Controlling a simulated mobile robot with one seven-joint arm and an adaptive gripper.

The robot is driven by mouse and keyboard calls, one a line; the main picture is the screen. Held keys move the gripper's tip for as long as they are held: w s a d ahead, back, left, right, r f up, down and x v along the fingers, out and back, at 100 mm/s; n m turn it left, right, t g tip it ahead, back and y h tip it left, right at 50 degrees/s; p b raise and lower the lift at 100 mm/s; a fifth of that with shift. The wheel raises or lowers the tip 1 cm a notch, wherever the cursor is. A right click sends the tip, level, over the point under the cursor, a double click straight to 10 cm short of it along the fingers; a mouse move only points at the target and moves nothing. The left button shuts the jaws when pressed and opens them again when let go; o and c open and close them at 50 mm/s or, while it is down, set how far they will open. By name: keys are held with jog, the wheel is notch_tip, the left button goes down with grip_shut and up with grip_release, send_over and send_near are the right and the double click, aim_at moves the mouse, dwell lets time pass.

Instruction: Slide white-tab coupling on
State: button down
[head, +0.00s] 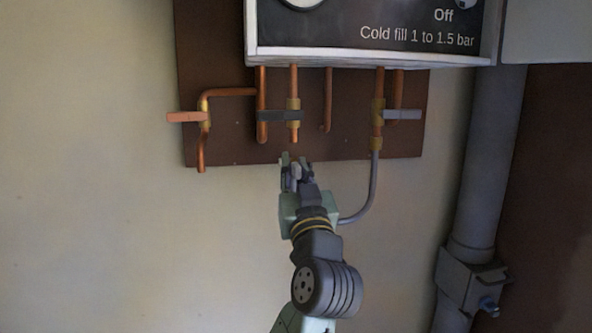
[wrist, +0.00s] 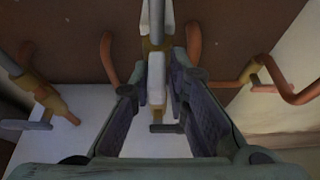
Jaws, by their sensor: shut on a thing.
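My gripper (head: 296,165) is just below the middle copper pipe (head: 294,138), which hangs from a brass valve with a black lever (head: 280,115). In the wrist view my gripper (wrist: 163,82) is shut on the coupling, whose white tab (wrist: 156,72) shows between the fingers. A grey hose (head: 374,185) runs from the right valve (head: 377,112) down and curves behind my gripper. In the head view a small gap shows between the pipe end and the fingertips. The coupling's mouth is hidden, so its alignment with the pipe is unclear.
A left valve with an orange lever (head: 186,117) and a right grey lever (head: 403,115) flank the middle pipe. Other copper stubs (head: 326,125) hang close by under the white-edged boiler box (head: 380,58). A thick grey pipe (head: 485,170) stands at right. The wall below left is clear.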

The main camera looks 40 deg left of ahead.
aim_at(297, 165)
jog(key=shift+w+d+r+p, duration=0.15)
jog(key=shift+r+p, duration=0.5)
jog(key=shift+r, duration=0.5)
jog(key=shift+d+r+p, duration=0.15)
jog(key=shift+r+p, duration=0.45)
jog(key=shift+r, duration=0.5)
jog(key=c, duration=1.7)
grip_release()
jog(key=shift+o, duration=0.3)
jog(key=shift+a, duration=0.15)
jog(key=shift+f, duration=0.1)
jog(key=v, duration=0.7)
jog(key=shift+s, duration=0.2)
